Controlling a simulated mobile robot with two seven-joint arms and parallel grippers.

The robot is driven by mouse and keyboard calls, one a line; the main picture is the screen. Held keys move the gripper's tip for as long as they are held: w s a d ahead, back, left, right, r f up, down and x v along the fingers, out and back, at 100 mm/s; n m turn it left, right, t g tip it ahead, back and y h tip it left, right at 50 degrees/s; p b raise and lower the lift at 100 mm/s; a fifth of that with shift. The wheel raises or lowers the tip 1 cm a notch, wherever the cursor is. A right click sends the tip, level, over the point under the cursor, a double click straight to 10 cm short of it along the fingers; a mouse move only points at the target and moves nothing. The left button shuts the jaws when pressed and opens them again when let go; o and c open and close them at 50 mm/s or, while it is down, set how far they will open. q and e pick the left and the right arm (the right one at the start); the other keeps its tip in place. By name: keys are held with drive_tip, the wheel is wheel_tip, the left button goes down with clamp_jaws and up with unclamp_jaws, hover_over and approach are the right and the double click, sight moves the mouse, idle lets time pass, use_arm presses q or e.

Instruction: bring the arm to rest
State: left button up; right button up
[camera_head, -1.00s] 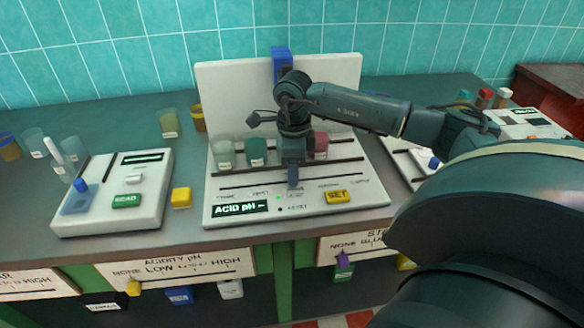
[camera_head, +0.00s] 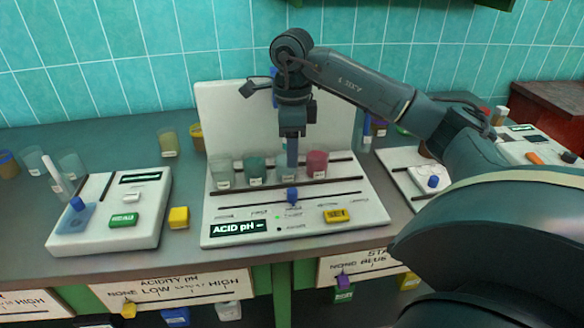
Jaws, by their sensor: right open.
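My right arm comes in from the right and reaches over the white console labelled "ACID pH" (camera_head: 215,215). My right gripper (camera_head: 292,160) points down above the console, in front of its upright back panel (camera_head: 225,110). It is open and seen edge-on, so its fingers overlap. A small blue knob (camera_head: 292,195) sits on the console's slot below the fingertips, with a visible gap between. Nothing shows in the gripper. My left gripper is not in view.
Cups stand in the console's rack, among them a green one (camera_head: 255,168) and a red one (camera_head: 317,163). A white device with a green button (camera_head: 123,220) stands at left, a yellow block (camera_head: 179,217) beside it. Another white device (camera_head: 410,180) is partly behind my arm.

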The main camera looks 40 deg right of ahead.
drive_tip(key=shift+r, duration=1)
